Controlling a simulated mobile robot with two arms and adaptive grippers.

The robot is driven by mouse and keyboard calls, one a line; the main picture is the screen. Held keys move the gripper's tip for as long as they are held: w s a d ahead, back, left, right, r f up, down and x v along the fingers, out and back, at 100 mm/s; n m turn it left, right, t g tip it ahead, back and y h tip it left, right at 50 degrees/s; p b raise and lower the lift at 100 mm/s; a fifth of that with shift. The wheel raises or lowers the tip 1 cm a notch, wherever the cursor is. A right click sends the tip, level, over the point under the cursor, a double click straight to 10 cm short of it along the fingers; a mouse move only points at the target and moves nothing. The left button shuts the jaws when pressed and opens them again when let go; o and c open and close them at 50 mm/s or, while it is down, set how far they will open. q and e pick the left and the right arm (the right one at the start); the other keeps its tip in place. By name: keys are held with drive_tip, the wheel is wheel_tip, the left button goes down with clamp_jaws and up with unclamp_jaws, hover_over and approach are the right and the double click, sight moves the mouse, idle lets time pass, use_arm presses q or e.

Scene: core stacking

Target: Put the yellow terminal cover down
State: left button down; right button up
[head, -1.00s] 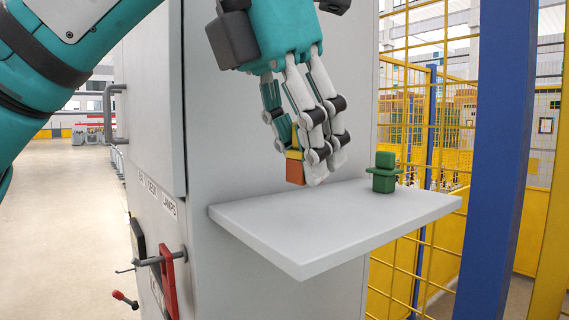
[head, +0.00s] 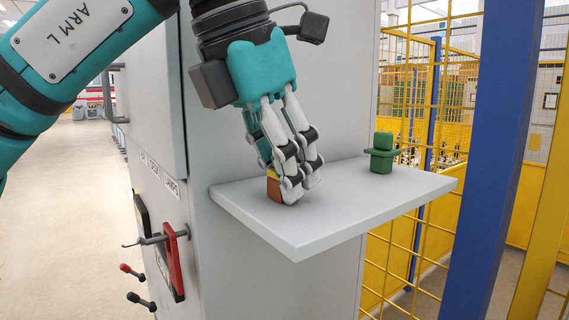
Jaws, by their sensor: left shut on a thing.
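My left gripper (head: 285,188) reaches down from the upper left over the grey shelf (head: 330,222). Its fingers are shut on the yellow terminal cover (head: 272,174), a small piece of which only a yellow edge shows between the fingers. An orange-brown block-like part (head: 274,190) shows just below the yellow and sits at the fingertips. The fingers hide most of the piece. Its lower end is at or very close to the shelf top; I cannot tell whether it touches. My right gripper is not in view.
A green stacked piece (head: 382,152) stands upright at the shelf's right rear. The shelf's front and middle are bare. A grey cabinet (head: 230,240) backs the shelf, with a red handle (head: 172,262) at lower left. A blue post (head: 490,170) and yellow fencing stand at right.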

use_arm(q)
drive_tip(key=c, duration=1.4)
unclamp_jaws()
drive_tip(key=o, duration=0.3)
drive_tip(key=shift+w+a+f, duration=0.1)
drive_tip(key=shift+r+p, duration=0.3)
drive_tip(key=shift+r, duration=0.05)
drive_tip(key=v, duration=1.1)
drive_tip(key=shift+a+r, duration=0.1)
drive_tip(key=shift+r, duration=0.25)
